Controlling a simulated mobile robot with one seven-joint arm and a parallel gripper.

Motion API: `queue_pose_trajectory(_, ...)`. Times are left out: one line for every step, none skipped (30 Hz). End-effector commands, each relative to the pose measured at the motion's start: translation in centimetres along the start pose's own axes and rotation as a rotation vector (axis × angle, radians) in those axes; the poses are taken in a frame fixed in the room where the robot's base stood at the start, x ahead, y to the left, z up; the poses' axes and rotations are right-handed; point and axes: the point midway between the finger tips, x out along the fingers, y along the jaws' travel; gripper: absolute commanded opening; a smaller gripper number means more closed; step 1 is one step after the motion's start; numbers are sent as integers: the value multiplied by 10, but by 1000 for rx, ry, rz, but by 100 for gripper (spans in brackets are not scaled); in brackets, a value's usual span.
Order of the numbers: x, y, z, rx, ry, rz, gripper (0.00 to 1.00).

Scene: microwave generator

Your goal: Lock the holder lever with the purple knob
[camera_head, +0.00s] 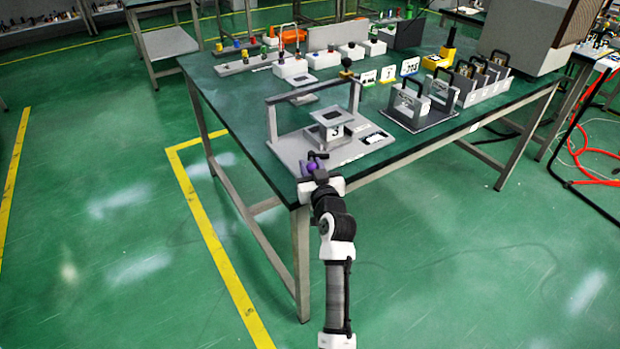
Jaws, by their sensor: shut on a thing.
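The holder (290,150) is a grey base plate with a raised grey frame, at the near corner of the green table. A small block marked 3 (334,131) with a dark square top sits on the plate under the frame. The purple knob (313,167) shows at the front edge of the plate. My gripper (314,163) is at the knob, its fingers closed around it. The fingers partly hide the knob, and the lever itself is too small and covered to make out.
The table (235,112) also bears a dark tray with a handled block (418,107), a row of handled blocks (470,84), coloured number cards (388,73) and several small devices at the back. A large beige box (530,38) stands at the right. The floor left of the table is clear.

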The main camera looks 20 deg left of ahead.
Motion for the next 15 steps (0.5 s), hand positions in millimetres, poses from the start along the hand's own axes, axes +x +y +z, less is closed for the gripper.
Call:
queue_pose_trajectory(0, 4, 5, -5, 6, -9, 6)
queue_pose_trajectory(0, 5, 5, -5, 7, -19, 6)
queue_pose_trajectory(0, 5, 5, -5, 7, -32, 6)
queue_pose_trajectory(-1, 6, 5, -4, 6, -43, 6)
queue_pose_trajectory(-1, 7, 5, -5, 6, -53, 6)
queue_pose_trajectory(-1, 7, 5, -5, 6, -68, 6)
queue_pose_trajectory(-1, 8, 5, -6, 6, -78, 6)
queue_pose_trajectory(-1, 8, 5, -6, 6, -91, 6)
queue_pose_trajectory(-1, 9, 5, -6, 6, -106, 6)
queue_pose_trajectory(-1, 9, 5, -5, 5, -119, 6)
queue_pose_trajectory(-1, 10, 5, -6, 6, -130, 6)
queue_pose_trajectory(-1, 11, 5, -7, 6, -147, 6)
queue_pose_trajectory(-2, 11, 5, -7, 5, -160, 6)
queue_pose_trajectory(-2, 12, 5, -7, 5, -173, 6)
queue_pose_trajectory(-2, 13, 5, -6, 5, -192, 6)
